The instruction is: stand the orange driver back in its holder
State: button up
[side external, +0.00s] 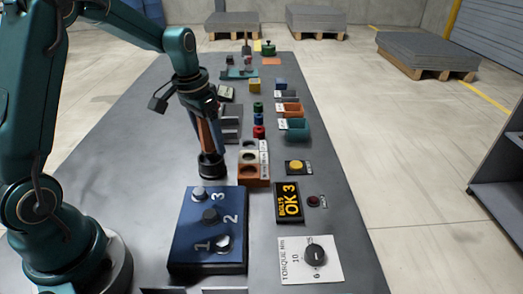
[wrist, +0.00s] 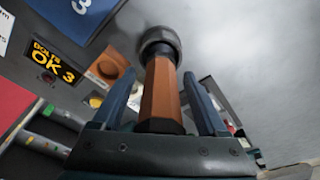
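The orange driver (side external: 206,135) has an orange handle and a dark, round, wider lower end. It hangs nearly upright, in line with my gripper (side external: 207,142), whose blue fingers flank the handle. In the wrist view the handle (wrist: 161,88) runs between the two fingers of my gripper (wrist: 163,72), its dark round end pointing away. An orange holder block (side external: 255,182) with a round dark hole is just right of the driver. The holder also shows in the wrist view (wrist: 125,78), left of the driver.
A blue numbered plate (side external: 207,251) with knobs lies in front. A yellow-lettered sign (side external: 289,202), a yellow button (side external: 296,166) and a torque dial (side external: 314,255) are at right. Bins and small parts line the back. The table's left side (side external: 125,160) is clear.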

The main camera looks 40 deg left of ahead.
jog(key=shift+r, duration=0.1)
jog(key=r, duration=0.3)
jog(key=s+r, duration=0.1)
jog(key=r, duration=0.7)
jog(key=shift+s, duration=0.3)
jog(key=shift+s+d+r, duration=0.1)
jog(key=shift+s+r, duration=0.05)
jog(key=shift+r, duration=0.35)
jog(key=s+d+f+t, duration=0.3)
jog(key=s+d, duration=0.7)
jog(key=s, duration=0.4)
jog(key=shift+s+d+f+t, duration=0.15)
jog(key=shift+s+t, duration=0.1)
jog(key=shift+t, duration=0.15)
